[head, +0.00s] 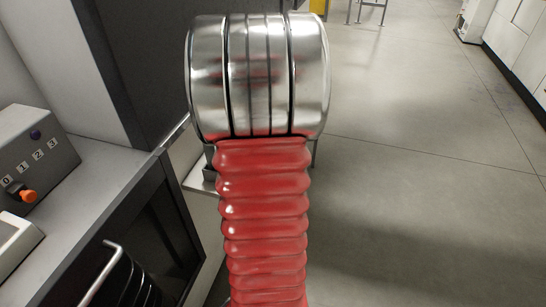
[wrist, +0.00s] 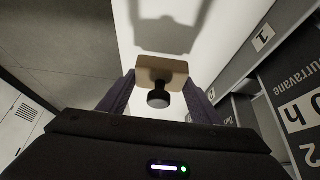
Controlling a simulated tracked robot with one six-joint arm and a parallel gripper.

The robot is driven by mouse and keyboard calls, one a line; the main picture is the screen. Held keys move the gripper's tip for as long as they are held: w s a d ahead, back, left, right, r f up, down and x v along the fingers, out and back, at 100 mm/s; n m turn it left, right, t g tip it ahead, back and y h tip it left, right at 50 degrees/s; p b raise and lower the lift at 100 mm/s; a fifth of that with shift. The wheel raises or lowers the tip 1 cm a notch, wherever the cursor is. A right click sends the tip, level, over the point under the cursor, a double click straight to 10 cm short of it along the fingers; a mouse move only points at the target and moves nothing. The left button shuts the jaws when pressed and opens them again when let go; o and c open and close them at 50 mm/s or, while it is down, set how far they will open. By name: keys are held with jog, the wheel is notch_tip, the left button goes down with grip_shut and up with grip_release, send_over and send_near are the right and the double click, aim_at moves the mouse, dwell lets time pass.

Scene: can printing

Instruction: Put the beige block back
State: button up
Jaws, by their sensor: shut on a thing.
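The beige block (wrist: 176,68) shows in the wrist view, a pale tan block with a round dark knob (wrist: 158,99) on its near side. My gripper (wrist: 161,82) is shut on it, with one dark finger at each side of the block. A pale surface with a shadow lies beyond the block; I cannot tell how far off it is or whether they touch. In the head view, my gripper and the block are not visible; my red ribbed arm and its metal joint fill the middle.
In the head view, a grey control box (head: 36,158) with an orange knob (head: 27,196) stands at the left, above a dark-windowed cabinet (head: 150,250). Open grey floor (head: 430,190) lies to the right. The wrist view shows dark labelled panels (wrist: 290,75) at right.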

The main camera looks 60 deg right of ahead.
jog(key=shift+f, duration=1.9)
jog(key=o, duration=1)
jog(key=shift+o, duration=0.2)
jog(key=w+v, duration=0.1)
jog(key=v, duration=1.1)
jog(key=shift+s, duration=0.45)
jog(key=shift+w+r, duration=0.1)
